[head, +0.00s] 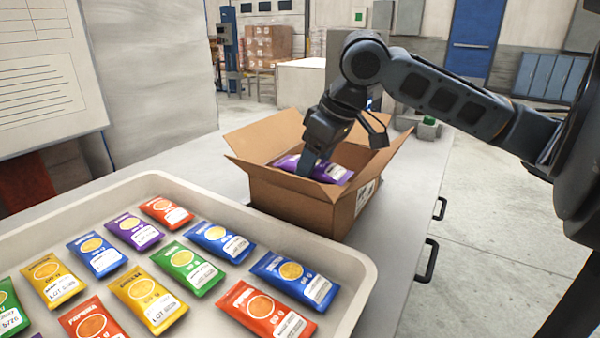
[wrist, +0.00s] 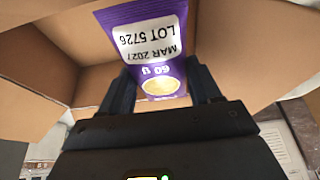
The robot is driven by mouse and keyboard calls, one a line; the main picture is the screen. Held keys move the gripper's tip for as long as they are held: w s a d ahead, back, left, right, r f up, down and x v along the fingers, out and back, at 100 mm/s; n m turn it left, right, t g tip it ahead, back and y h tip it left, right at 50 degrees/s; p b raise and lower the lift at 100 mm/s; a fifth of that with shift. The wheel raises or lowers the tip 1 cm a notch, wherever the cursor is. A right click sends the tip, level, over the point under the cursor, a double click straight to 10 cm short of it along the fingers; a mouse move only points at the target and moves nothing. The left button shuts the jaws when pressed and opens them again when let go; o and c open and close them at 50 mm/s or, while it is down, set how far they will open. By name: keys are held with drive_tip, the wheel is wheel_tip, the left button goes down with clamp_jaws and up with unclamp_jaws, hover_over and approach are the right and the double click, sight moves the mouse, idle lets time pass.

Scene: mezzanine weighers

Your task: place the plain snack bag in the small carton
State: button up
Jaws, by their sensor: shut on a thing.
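My gripper (head: 309,166) reaches down into the open small carton (head: 290,203) and is shut on a purple snack bag (head: 335,173). The bag lies between the carton's walls, near the rim; I cannot tell whether it touches the bottom. In the wrist view the purple bag (wrist: 150,50) sits between the two fingers, its print upside down: "60 g", "MAR 2027", "LOT 5726". Its flavour name is hidden there. Carton flaps and walls (wrist: 40,60) surround it in that view.
A cream tray (head: 350,262) of several red, blue, green, yellow and purple bags stands in front of the carton. The carton's four flaps spread outward. Bare bench top (head: 405,205) lies right of the carton, with handles (head: 428,262) along its edge.

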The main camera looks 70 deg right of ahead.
drive_tip(key=shift+f, duration=0.45)
drive_tip(key=shift+f+b, duration=0.4)
drive_tip(key=o, duration=0.8)
drive_tip(key=p+v, duration=0.2)
drive_tip(key=v, duration=1.1)
drive_tip(key=shift+f, duration=0.1)
